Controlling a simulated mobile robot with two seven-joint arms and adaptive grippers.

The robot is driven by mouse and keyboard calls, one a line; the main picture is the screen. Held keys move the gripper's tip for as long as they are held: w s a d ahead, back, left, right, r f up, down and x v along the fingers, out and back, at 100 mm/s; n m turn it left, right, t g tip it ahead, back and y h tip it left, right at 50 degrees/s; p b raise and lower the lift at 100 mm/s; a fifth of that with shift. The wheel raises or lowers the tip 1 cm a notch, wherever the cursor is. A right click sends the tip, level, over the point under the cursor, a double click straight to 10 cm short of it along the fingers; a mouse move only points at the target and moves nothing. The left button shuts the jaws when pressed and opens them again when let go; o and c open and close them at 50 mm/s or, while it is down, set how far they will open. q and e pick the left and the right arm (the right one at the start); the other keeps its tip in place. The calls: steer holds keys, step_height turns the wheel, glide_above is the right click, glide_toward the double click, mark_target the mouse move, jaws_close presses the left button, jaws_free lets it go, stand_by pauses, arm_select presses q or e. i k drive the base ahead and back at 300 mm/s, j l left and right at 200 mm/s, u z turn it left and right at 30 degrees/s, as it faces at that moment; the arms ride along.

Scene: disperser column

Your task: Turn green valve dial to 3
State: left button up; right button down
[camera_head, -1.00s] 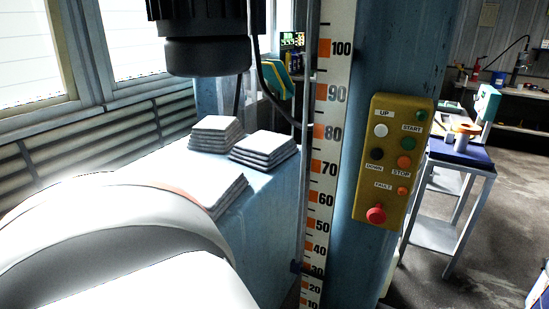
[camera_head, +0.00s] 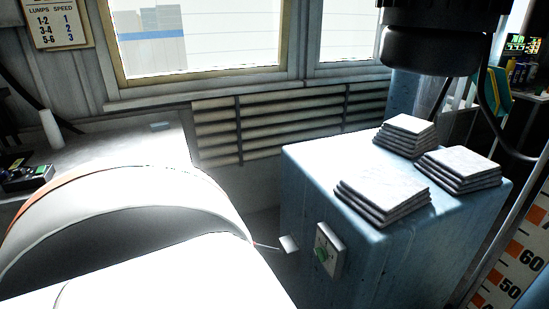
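The green valve dial (camera_head: 322,255) is on a pale plate (camera_head: 333,243) on the front side of the blue cabinet (camera_head: 375,265), at the lower middle of the head view. The dial is small, and I cannot read its setting or any numbers on the plate. A white part of my arm fills the lower left and ends left of the dial. Neither gripper can be made out. A small pale piece (camera_head: 289,245) with a thin line leading to it shows just left of the dial plate; I cannot tell what it is.
Stacks of white slabs (camera_head: 383,192) lie on the cabinet top. A dark cylinder (camera_head: 430,45) hangs above them. A numbered scale (camera_head: 510,260) stands at right. A lumps and speed chart (camera_head: 62,22) hangs top left. A ledge runs under the windows.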

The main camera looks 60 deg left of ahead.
mark_target(321, 254)
steer(key=u, duration=1.45)
